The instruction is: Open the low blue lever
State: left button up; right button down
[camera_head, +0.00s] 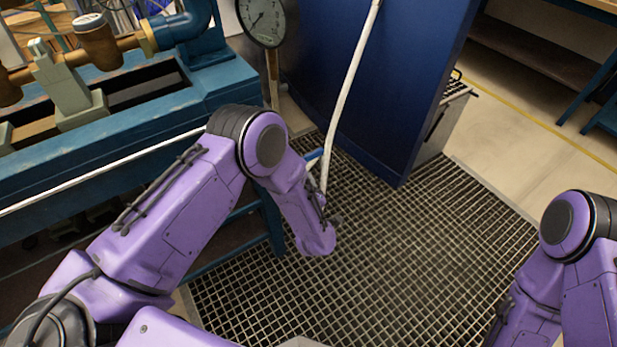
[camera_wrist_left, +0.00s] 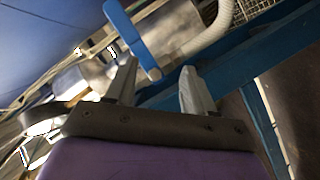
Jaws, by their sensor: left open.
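The blue lever (camera_wrist_left: 131,36) shows in the left wrist view as a flat, round-ended bar, slanting down from the upper left. Its lower end lies close to the gap between the fingertips of my left gripper (camera_wrist_left: 157,72). The gripper is open, with nothing held; I cannot tell whether a finger touches the lever. In the head view a small blue piece (camera_head: 315,154) shows beside the white hose, partly behind my left arm; it may be this lever. My left gripper is hidden there by the forearm. My right arm is at the right edge, its gripper out of view.
A white hose (camera_head: 348,85) runs down beside the dark blue cabinet (camera_head: 400,90). A dial gauge (camera_head: 263,20) stands at the top. The blue bench (camera_head: 225,85) with pipework is at left. Metal grating (camera_head: 400,250) covers the open floor between my arms.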

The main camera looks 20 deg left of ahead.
aim_at(315, 156)
pick_arm(q)
jog(key=w+d+n+g+y+b, duration=0.3)
jog(key=w+d+n+y+b, duration=0.5)
jog(key=n, duration=0.5)
jog(key=shift+h, duration=0.8)
jog(key=x, duration=0.3)
jog(key=b+x, duration=0.1)
jog(key=x, duration=0.3)
jog(key=s+a+r+b+x, duration=0.1)
jog(key=x, duration=0.2)
jog(key=shift+w+a, duration=0.1)
jog(key=shift+a, duration=0.2)
pick_arm(e)
notch_tip(315, 156, down, 14)
jog(key=shift+f, duration=0.15)
pick_arm(q)
grip_shut()
